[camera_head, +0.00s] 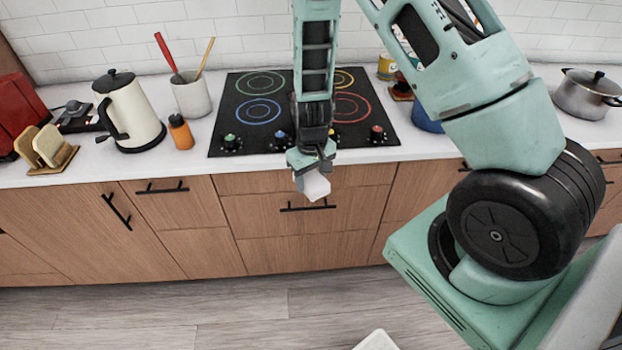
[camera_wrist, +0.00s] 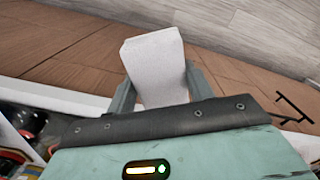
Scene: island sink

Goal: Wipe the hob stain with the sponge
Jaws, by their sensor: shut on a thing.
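My gripper (camera_head: 311,170) is shut on a pale grey-white block, the sponge (camera_head: 315,186), in front of the counter's front edge. In the wrist view the sponge (camera_wrist: 154,62) stands out between the two fingers of my gripper (camera_wrist: 160,85). The black hob (camera_head: 232,139) lies on the counter behind my gripper, with coloured rings and several knobs along its front. My arm hides the middle of the hob. I cannot make out a stain on the parts that show.
Left of the hob are a cream kettle (camera_head: 130,112), an orange bottle (camera_head: 181,133), a utensil pot (camera_head: 191,96) and a toast rack (camera_head: 47,150). A blue container (camera_head: 427,117) stands close to its right; a steel pot (camera_head: 585,97) is farther right. Wooden drawers (camera_head: 270,217) are below.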

